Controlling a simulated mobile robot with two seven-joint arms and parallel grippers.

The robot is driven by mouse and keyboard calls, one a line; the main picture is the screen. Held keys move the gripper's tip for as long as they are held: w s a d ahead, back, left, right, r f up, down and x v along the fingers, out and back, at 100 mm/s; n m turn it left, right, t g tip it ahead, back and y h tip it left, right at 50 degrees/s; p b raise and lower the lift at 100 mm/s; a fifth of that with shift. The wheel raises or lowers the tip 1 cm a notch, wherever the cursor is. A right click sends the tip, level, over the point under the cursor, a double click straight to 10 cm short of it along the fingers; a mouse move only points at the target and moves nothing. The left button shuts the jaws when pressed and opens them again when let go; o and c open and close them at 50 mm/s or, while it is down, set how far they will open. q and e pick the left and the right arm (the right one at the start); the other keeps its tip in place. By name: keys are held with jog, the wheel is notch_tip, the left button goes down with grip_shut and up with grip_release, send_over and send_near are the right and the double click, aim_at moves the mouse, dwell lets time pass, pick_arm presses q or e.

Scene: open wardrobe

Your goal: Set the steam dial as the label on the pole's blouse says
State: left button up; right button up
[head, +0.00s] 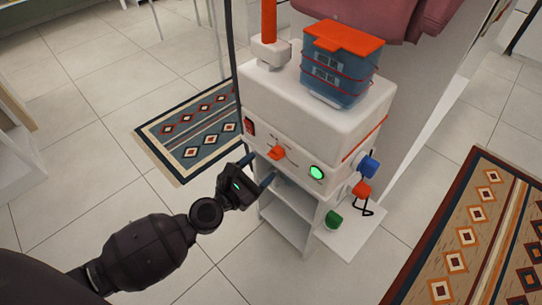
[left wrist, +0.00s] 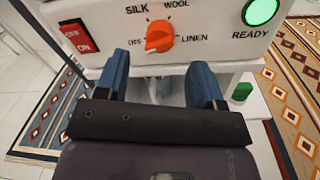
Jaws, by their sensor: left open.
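The steam dial (head: 277,153) is an orange knob on the front of the white steamer (head: 320,128). In the left wrist view the dial (left wrist: 159,37) sits among the words OFF, SILK, WOOL and LINEN; I cannot tell for sure which one it points at. My left gripper (head: 258,169) is open and empty just in front of and below the dial. Its blue fingers (left wrist: 160,72) lie either side of the dial in the wrist view, apart from it. A mauve garment (head: 365,14) shows at the top edge; no label on it is readable. My right gripper is out of view.
A red switch (left wrist: 75,37) marked OFF and ON is left of the dial, and a lit green READY lamp (head: 316,173) is right. A blue tank (head: 335,78) with an orange lid stands on top. Blue and red knobs (head: 369,166) stick out on the right side.

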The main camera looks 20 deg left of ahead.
aim_at(272, 158)
pick_arm(q)
jog(key=shift+x, duration=2.55)
jog(key=c, duration=0.9)
